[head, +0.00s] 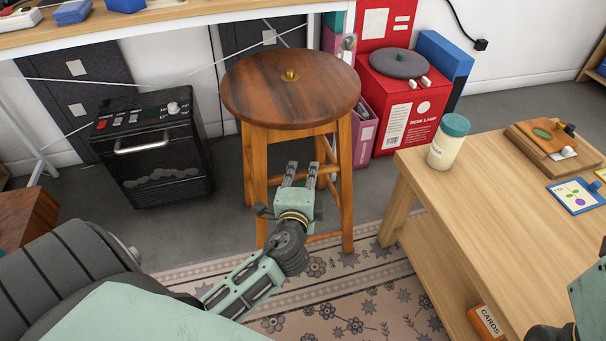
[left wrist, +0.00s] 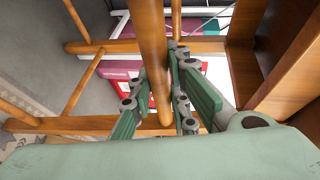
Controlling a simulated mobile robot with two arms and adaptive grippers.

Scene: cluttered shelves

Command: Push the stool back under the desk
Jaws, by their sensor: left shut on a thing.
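The wooden stool (head: 290,90), with a round dark seat and lighter legs, stands upright in front of the desk (head: 175,17). Its seat shows clear of the desk's front edge in the head view. My left gripper (head: 301,168) is low, below the seat and between the stool's front legs. In the left wrist view its fingers (left wrist: 160,105) are on either side of a round wooden bar (left wrist: 152,50) of the stool, shut on it. My right gripper does not show; only part of that arm is at the right edge.
A black heater-like box (head: 150,150) stands left of the stool. Red boxes (head: 405,100) and a pink binder (head: 364,135) stand close behind its right side. A low wooden table (head: 480,190) is at the right. A patterned rug (head: 350,290) lies in front.

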